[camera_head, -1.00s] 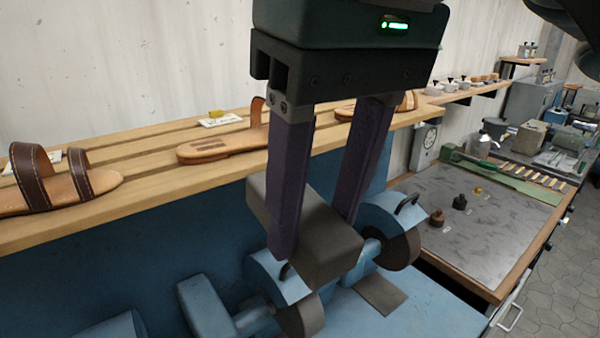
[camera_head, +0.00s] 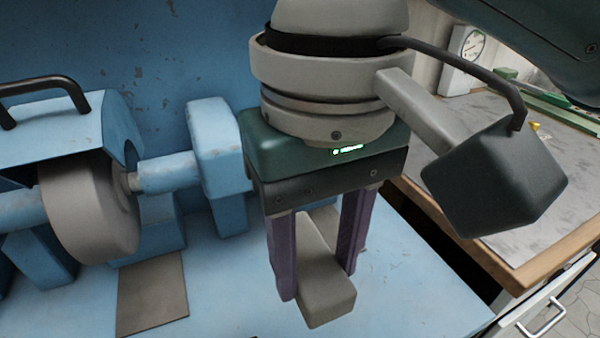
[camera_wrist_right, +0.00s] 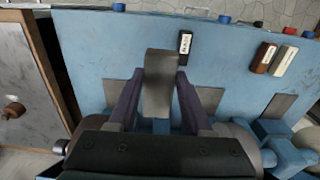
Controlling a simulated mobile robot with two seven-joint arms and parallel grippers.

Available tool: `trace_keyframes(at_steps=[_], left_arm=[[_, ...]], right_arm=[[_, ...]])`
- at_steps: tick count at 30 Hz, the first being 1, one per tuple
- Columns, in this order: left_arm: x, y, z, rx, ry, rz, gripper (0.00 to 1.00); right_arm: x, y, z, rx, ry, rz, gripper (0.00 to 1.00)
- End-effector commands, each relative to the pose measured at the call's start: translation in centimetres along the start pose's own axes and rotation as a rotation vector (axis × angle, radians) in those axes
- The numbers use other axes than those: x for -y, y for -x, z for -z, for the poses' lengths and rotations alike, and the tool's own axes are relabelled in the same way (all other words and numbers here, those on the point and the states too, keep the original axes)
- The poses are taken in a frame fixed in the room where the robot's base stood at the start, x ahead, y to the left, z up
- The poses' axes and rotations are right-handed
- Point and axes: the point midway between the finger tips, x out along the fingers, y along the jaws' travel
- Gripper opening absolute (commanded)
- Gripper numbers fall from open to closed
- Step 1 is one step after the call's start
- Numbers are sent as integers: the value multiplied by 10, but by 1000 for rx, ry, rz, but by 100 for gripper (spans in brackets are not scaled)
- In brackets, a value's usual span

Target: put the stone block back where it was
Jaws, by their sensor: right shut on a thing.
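The stone block (camera_head: 326,290) is a plain grey-brown oblong. My right gripper (camera_head: 318,284) is shut on it, one purple finger on each side, pointing down over the blue bench (camera_head: 235,300). In the right wrist view the block (camera_wrist_right: 158,95) sits between the fingertips (camera_wrist_right: 159,78) and sticks out past them. I cannot tell whether the block touches the bench. My left gripper is not in view.
A grinding wheel (camera_head: 85,210) with a blue guard stands at the left, above another grey plate (camera_head: 155,292). In the right wrist view a black labelled bar (camera_wrist_right: 185,43) lies close beside the block, and a brown one (camera_wrist_right: 263,57) farther right. A wood-edged worktop (camera_head: 540,250) is at the right.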

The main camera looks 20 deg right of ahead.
Motion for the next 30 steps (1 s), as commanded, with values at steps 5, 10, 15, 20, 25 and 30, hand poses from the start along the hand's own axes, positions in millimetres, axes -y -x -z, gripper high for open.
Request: trace_keyframes(at_steps=[5, 10, 15, 20, 25, 30], left_arm=[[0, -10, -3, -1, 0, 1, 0], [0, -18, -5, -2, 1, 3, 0], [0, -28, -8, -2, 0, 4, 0], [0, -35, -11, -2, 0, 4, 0], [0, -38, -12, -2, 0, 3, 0], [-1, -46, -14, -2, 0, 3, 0]], right_arm=[[2, -27, -1, 8, 0, -2, 0], [0, -75, -2, 9, -1, -5, 0], [1, -125, -2, 7, 0, -4, 0], [1, -158, -2, 4, 0, -3, 0], [2, -172, -2, 3, 2, -1, 0], [2, -199, -2, 5, 1, -2, 0]])
